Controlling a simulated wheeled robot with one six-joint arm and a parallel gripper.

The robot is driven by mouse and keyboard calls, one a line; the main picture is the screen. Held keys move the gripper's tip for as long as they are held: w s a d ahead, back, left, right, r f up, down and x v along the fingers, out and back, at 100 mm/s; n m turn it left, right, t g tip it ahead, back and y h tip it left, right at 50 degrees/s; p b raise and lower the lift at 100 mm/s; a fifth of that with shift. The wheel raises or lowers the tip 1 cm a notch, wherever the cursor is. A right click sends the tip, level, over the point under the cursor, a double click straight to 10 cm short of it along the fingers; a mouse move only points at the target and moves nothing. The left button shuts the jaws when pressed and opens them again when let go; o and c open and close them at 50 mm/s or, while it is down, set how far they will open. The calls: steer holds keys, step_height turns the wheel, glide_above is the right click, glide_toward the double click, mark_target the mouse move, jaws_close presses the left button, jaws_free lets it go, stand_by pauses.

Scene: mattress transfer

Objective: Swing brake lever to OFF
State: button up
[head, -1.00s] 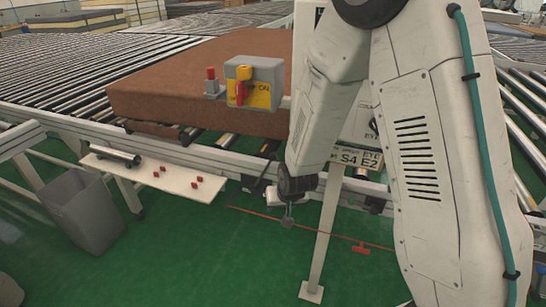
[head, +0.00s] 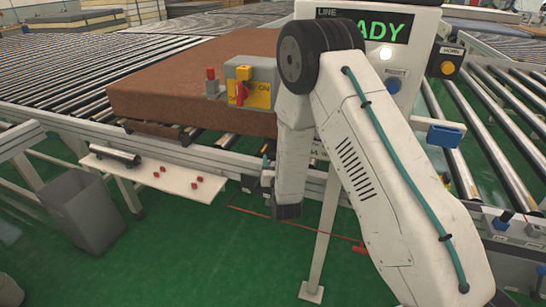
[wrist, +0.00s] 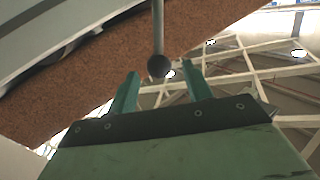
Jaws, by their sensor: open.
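A thin metal rod with a dark ball knob (wrist: 158,66) hangs down from the top of the wrist view; it looks like the brake lever. My gripper (wrist: 160,80) is open, its two green fingers pointing towards the knob. The knob appears in line with the gap between the fingertips; I cannot tell whether it is between them in depth. No finger visibly touches it. In the head view my gripper and the lever are not discernible near the lower end of my arm. The lever's OFF marking is not visible.
A brown mattress (head: 180,75) lies on the roller conveyor (head: 60,70). A grey switch box (head: 262,72) with a red handle and yellow ON label stands before it. A white shelf (head: 110,166) holds red pieces. A grey bin (head: 85,210) stands left.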

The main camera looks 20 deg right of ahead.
mark_target(273, 156)
steer(key=shift+w+d, duration=0.15)
steer(key=shift+w, duration=0.75)
steer(key=shift+w+d, duration=0.1)
steer(key=shift+w, duration=0.8)
jaws_close()
